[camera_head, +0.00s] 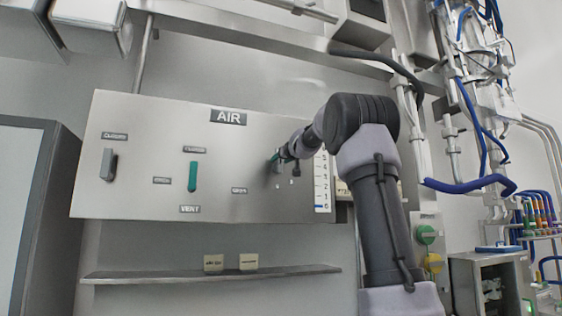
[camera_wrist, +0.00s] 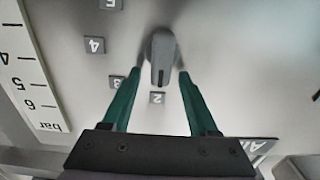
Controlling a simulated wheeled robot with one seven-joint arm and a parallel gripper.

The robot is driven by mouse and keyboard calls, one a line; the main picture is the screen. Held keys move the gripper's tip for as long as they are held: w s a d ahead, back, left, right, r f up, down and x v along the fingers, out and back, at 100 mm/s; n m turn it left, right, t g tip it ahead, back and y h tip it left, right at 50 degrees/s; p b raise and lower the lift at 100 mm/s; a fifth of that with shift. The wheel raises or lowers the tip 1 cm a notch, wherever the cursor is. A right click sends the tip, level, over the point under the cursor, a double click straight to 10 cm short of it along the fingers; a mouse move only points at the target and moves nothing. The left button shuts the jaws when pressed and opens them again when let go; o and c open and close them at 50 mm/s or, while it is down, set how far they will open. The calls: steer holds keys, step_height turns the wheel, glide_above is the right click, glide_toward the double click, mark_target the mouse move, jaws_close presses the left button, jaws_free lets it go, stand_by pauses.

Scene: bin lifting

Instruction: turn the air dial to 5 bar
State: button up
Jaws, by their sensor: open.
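The air dial is a grey knob (camera_wrist: 162,48) in the wrist view, with a dark mark at its end facing the label 2 (camera_wrist: 157,98). Labels 3, 4 (camera_wrist: 94,45) and 5 (camera_wrist: 110,4) curve around its left side. My gripper (camera_wrist: 158,74) is open, with its green fingers on either side of the knob's near end; I cannot tell whether they touch it. In the head view my gripper (camera_head: 279,158) is at the right part of the AIR panel (camera_head: 135,125) and mostly hides the dial. The bar scale (camera_head: 321,180) shows a blue mark low down.
A grey handle (camera_head: 109,165) and a green vent handle (camera_head: 193,176) sit left on the panel. A shelf (camera_head: 130,277) with two small labels (camera_head: 214,263) (camera_head: 249,262) is below. Pipes and blue hoses (camera_head: 468,185) stand to the right.

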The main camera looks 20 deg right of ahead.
jaws_close()
